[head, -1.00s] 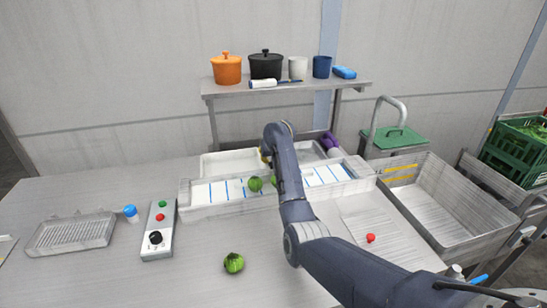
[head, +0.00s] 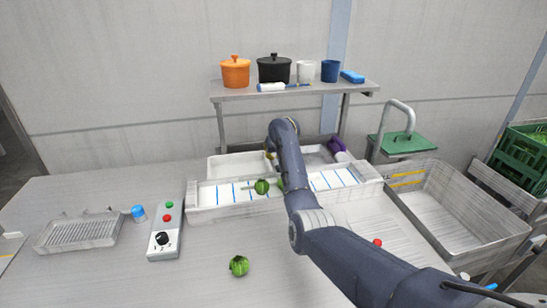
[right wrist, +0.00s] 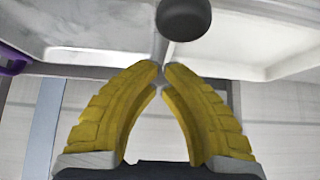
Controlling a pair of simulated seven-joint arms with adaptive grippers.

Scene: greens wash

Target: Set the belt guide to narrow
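The white belt (head: 222,194) with blue cross lines runs in a long frame across the back of the table. Two round green vegetables are on it; one (head: 261,187) shows clearly and the other is partly behind my right arm. I cannot clearly make out the belt guide in the head view. My right gripper (head: 269,156) is over the far side of the belt, largely hidden by its arm. In the right wrist view its yellow fingertips (right wrist: 161,68) are nearly together, with no held object visible. A dark round knob (right wrist: 183,18) is just past them. My left gripper is out of view.
A control box (head: 165,232) with buttons and a dial, a wire-like tray (head: 78,233) and a blue-capped jar (head: 138,213) are at left. A green vegetable (head: 239,266) lies in front. Pots stand on the shelf (head: 300,91) behind. A large bin (head: 468,235) is at right.

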